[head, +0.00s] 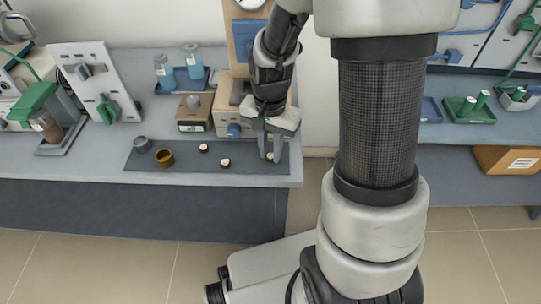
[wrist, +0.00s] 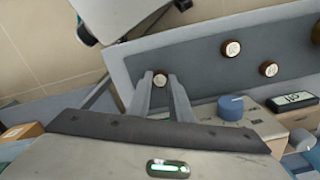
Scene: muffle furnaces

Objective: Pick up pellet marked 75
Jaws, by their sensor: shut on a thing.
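Small round dark pellets with pale tops lie on a dark grey mat (head: 185,173) on the bench. My gripper (head: 271,153) is low over the right end of the mat, its fingers pointing down. It is shut on one pellet (wrist: 160,79), which sits between the fingertips in the wrist view. Its marking is too small to read. Whether it touches the mat I cannot tell. Two other pellets lie apart from the gripper, one farther back (head: 204,148) and one nearer the front (head: 225,162). Their marks are not legible either.
A brass-coloured cup (head: 164,157) and a grey cup (head: 142,144) stand on the mat's left part. Behind the mat are a box with a display (head: 195,125) and a unit with a blue knob (head: 234,130). The bench's right edge is close to my gripper.

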